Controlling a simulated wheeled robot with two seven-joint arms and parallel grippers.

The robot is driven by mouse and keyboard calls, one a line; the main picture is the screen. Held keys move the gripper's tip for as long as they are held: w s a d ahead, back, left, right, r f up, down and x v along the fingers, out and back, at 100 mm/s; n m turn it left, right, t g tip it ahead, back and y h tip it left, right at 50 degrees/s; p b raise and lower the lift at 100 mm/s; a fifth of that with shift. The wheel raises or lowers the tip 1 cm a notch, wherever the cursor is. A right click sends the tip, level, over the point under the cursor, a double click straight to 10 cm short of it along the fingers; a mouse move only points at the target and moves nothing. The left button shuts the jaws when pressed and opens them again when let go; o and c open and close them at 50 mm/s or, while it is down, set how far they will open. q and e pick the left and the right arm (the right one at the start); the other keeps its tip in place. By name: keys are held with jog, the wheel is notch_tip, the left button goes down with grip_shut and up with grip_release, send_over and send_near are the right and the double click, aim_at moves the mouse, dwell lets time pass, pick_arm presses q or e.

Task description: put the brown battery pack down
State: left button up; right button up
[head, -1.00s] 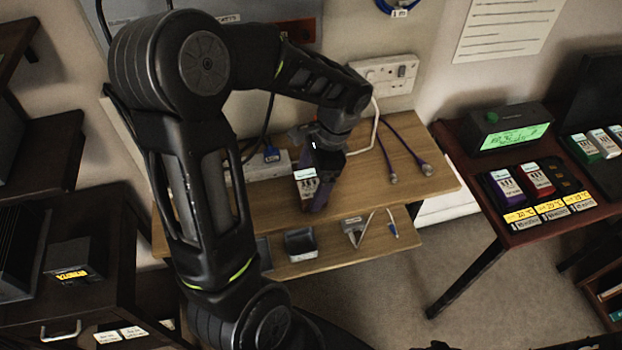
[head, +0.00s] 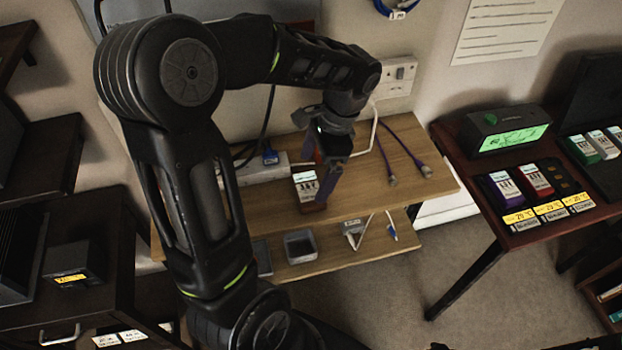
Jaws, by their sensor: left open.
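The brown battery pack (head: 306,188) with a white label stands on the upper board of the wooden shelf (head: 430,187) in the head view. My left gripper (head: 318,182) is open at the pack, its fingers still close around it. One finger shows to the right of the pack; the other is largely hidden. Whether a finger touches the pack I cannot tell. My right gripper is not in view.
A power strip (head: 258,170) and purple cables (head: 407,150) lie on the same board. A grey tray (head: 300,246) sits on the lower board. At right, a dark red table (head: 470,160) holds a green-lit clock (head: 508,130) and several packs.

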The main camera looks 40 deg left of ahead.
pick_arm(q)
jog(key=p+v, duration=0.1)
jog(key=v, duration=0.6)
jog(key=shift+r, duration=0.2)
jog(key=shift+w, duration=0.1)
jog(key=shift+c, duration=0.2)
